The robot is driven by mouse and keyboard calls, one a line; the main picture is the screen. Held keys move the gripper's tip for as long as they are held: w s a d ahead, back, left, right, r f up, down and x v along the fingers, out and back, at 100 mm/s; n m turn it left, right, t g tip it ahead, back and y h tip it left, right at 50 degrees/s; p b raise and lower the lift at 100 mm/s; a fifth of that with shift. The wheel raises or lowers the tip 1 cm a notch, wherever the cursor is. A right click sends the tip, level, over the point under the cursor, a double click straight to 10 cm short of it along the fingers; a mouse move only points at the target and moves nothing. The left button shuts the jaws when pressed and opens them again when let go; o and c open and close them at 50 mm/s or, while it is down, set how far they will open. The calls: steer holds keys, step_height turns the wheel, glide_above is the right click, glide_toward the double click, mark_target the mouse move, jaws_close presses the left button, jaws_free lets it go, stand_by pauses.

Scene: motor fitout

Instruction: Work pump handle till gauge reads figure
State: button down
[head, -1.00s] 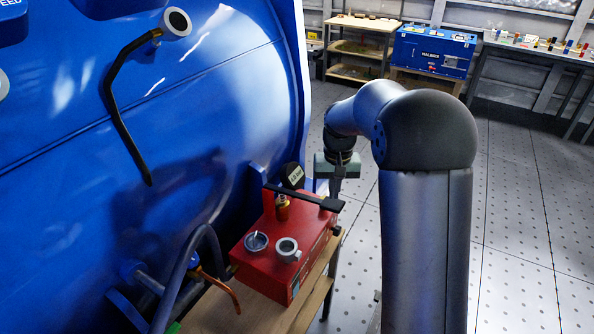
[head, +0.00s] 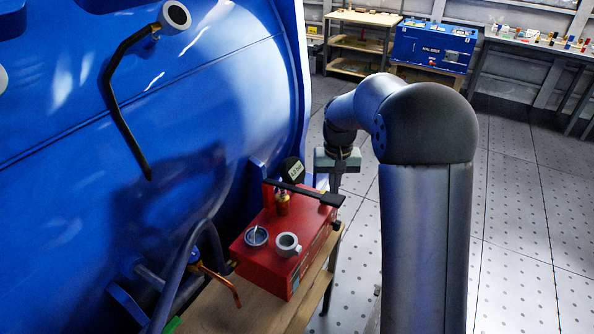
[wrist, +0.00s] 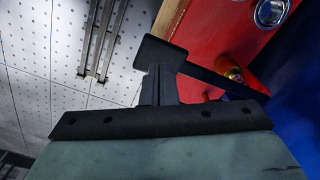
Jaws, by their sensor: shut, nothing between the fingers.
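The red pump (head: 283,262) sits on a wooden bench beside the big blue machine. Its black handle (head: 305,192) lies across the top, with a wide flat end at the right; the handle (wrist: 212,80) also shows in the wrist view. A round gauge (head: 256,237) is set in the pump's top; its needle is too small to read. A black tag (head: 291,170) with pale writing, not clearly legible, stands behind. My gripper (head: 334,188) is shut and empty, pointing down at the handle's end. In the wrist view the fingers (wrist: 158,85) meet by that end; contact cannot be told.
A grey ring fitting (head: 288,244) and a brass fitting (head: 282,203) stand on the pump. A hose (head: 185,270) and copper pipe (head: 222,284) run at its left. A black bent lever (head: 118,110) hangs on the blue machine.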

step_height(320, 180, up, 5)
steer(key=p, duration=0.3)
stand_by(0.4)
steer(key=s+r+t, duration=0.1)
steer(key=s+r, duration=0.1)
steer(key=s, duration=2.9)
steer(key=shift+s+n, duration=0.2)
steer(key=shift+n, duration=0.1)
